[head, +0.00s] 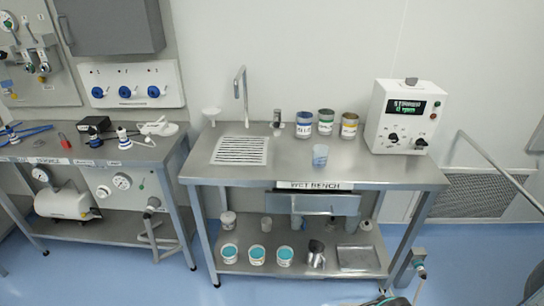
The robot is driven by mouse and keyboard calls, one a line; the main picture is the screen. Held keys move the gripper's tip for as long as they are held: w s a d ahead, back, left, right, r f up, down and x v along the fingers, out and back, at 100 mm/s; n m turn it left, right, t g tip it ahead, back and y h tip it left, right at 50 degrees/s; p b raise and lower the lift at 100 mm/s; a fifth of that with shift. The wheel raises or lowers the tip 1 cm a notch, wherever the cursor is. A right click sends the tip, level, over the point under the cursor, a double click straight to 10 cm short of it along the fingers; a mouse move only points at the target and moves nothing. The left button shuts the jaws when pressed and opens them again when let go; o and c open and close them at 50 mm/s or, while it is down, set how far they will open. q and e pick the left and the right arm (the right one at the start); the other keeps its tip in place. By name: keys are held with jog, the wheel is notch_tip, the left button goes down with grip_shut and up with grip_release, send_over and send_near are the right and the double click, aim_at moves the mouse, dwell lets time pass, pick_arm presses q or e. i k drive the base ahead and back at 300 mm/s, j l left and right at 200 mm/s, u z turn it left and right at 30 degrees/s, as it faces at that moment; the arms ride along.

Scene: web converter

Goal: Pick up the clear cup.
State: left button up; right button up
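Several labelled jars (326,121) stand behind the cup. A white instrument box (403,117) is at right. A tap (241,90), a slotted drain (240,150) and a funnel (211,113) are at left. The bench top around the cup is clear. Cups and a tray (358,258) fill the lower shelf.

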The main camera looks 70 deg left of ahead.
aim_at(320, 156)
jog(key=u, duration=2.15)
jog(key=i+l+u, duration=0.1)
jog(key=i, duration=0.3)
jog(key=i+l, duration=0.25)
jog(key=i+l+u, duration=0.15)
jog(key=i, duration=0.35)
